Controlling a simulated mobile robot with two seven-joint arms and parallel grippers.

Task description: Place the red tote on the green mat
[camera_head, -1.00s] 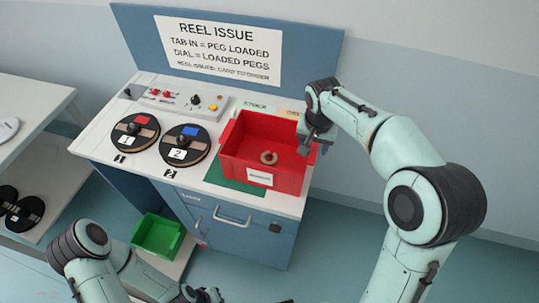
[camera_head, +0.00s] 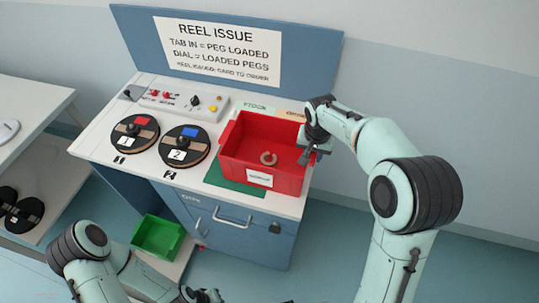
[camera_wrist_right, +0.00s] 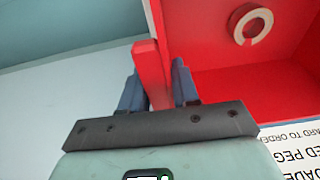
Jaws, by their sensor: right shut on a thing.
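The red tote (camera_head: 232,156) is an open box with a white label on its front and a tan ring inside. It is over the green mat (camera_head: 236,186), which shows along the tote's left and front sides. I cannot tell whether the tote's base touches the mat. My right gripper (camera_head: 307,156) is at the tote's right side. In the right wrist view its fingers (camera_wrist_right: 158,88) are shut on a red upright tab or rim of the tote (camera_wrist_right: 150,70). My left gripper (camera_head: 200,295) shows only partly at the bottom edge, and its jaws are unclear.
Two black reels, marked 1 (camera_head: 134,133) and 2 (camera_head: 185,145), lie left of the tote. A control panel (camera_head: 180,99) and a sign board (camera_head: 222,50) stand behind. A green bin (camera_head: 158,237) sits low at front left. A side table (camera_head: 30,100) stands at left.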

